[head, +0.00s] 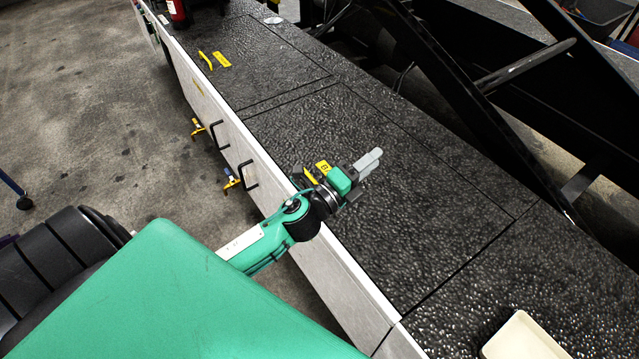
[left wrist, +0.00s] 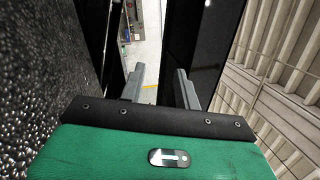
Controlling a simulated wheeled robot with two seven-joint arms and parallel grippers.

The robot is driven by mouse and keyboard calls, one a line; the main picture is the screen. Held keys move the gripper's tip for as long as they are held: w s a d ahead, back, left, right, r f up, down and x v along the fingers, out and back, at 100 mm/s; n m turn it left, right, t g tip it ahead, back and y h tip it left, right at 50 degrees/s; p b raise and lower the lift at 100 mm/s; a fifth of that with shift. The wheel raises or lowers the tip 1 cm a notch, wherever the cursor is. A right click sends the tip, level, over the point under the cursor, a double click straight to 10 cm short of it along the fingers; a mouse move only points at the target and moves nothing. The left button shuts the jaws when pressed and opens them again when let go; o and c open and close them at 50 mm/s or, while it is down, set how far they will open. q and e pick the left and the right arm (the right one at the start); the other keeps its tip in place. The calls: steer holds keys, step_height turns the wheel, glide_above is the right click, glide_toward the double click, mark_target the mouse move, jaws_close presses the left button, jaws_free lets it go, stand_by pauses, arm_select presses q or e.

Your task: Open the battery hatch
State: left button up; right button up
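The belt loader's black textured top has a near hatch panel (head: 400,205) lying flat and closed in its seams. A yellow label (head: 323,167) marked with what looks like a B and a yellow handle (head: 310,178) sit at its left edge, partly beside my wrist. My left gripper (head: 370,160) is above this panel, past the handle, pointing away to the upper right. In the left wrist view its two grey fingers (left wrist: 160,92) stand apart with nothing between them. I cannot tell its exact height over the panel. My right gripper is not in view.
A farther panel (head: 265,75) has its own yellow handle (head: 206,61) and label (head: 222,60). Black side handles (head: 249,174) and yellow latches (head: 231,180) line the white side wall. Black conveyor framework (head: 480,90) rises at the right. A cream tray (head: 522,338) lies at the bottom right.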

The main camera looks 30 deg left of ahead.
arm_select(q)
steer(key=s+d+r+m+g+h, duration=0.1)
steer(key=d+r+m+g+h, duration=0.25)
steer(key=m, duration=0.55)
steer(key=d+m+g+h, duration=0.35)
steer(key=m+h, duration=0.25)
steer(key=m, duration=0.3)
steer(key=a+f+m+g+y, duration=0.7)
steer(key=a+f+m+g, duration=0.15)
steer(key=m, duration=0.55)
steer(key=a+m+g+y, duration=0.25)
steer(key=a+y, duration=0.55)
steer(key=a, duration=0.5)
steer(key=shift+t, duration=0.4)
steer(key=f+p, duration=0.1)
steer(key=f, duration=0.2)
steer(key=w+f+p, duration=0.1)
steer(key=f, duration=0.3)
steer(key=w+f+p, duration=0.1)
steer(key=f, duration=0.3)
steer(key=shift+w+d+f+p, duration=0.15)
steer(key=shift+w+d+p, duration=0.05)
steer(key=shift+d+p, duration=0.15)
steer(key=shift+w+f, duration=0.15)
steer(key=shift+f, duration=0.55)
